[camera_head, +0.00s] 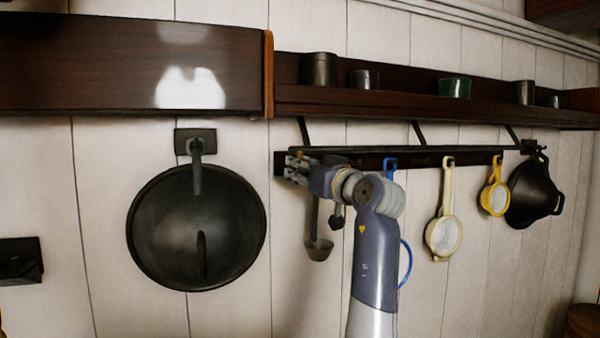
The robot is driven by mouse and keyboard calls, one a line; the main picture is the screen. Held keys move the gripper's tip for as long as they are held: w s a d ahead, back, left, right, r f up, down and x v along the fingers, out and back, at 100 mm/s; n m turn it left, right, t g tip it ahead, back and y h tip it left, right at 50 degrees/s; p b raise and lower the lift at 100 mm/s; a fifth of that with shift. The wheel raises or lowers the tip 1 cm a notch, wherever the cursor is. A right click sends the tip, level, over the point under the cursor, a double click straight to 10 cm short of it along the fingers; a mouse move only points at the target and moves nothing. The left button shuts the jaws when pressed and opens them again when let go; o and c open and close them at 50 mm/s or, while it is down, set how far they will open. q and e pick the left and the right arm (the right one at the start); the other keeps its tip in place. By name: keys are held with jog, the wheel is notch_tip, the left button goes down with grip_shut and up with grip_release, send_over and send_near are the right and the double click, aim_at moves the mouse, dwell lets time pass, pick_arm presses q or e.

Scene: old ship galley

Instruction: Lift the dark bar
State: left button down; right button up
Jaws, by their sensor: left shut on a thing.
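The dark bar (440,149) is a long thin rail that runs level below the shelf on the right half of the head view. Struts slant between it and the shelf. My left gripper (297,164) is at the bar's left end, shut on the bar. The jaws are small and dark here, and the exact contact is hard to make out. My left arm comes up from the bottom and covers part of the wall below the bar. My right gripper is not in view.
A dark shelf (430,105) with several cups is just above the bar. A ladle (316,245), a pale strainer (444,235), a yellow strainer (494,198) and a black pan (533,195) hang below. A large wok (197,240) hangs at left.

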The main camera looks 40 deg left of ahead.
aim_at(299, 154)
pick_arm(q)
jog(key=shift+s+d+r+y, duration=0.15)
jog(key=shift+r, duration=0.4)
jog(key=shift+s+d+r+y, duration=0.1)
jog(key=shift+d+r+y, duration=0.05)
jog(key=shift+r, duration=0.35)
jog(key=c, duration=1.3)
grip_release()
jog(key=shift+d, duration=0.1)
jog(key=shift+c, duration=0.2)
jog(key=shift+o, duration=0.2)
jog(key=shift+d+r, duration=0.2)
jog(key=shift+d, duration=0.2)
jog(key=shift+s+d+r, duration=0.1)
jog(key=shift+s+d, duration=0.05)
jog(key=shift+d, duration=0.15)
jog(key=shift+s, duration=0.1)
jog(key=shift+a+f, duration=0.3)
jog(key=shift+a, duration=0.2)
jog(key=shift+f, duration=0.15)
jog(key=shift+d+f, duration=0.1)
jog(key=shift+d, duration=0.2)
jog(key=v, duration=1.1)
jog(key=shift+s+d+r, duration=0.2)
jog(key=shift+d+r, duration=0.05)
jog(key=shift+d, duration=0.05)
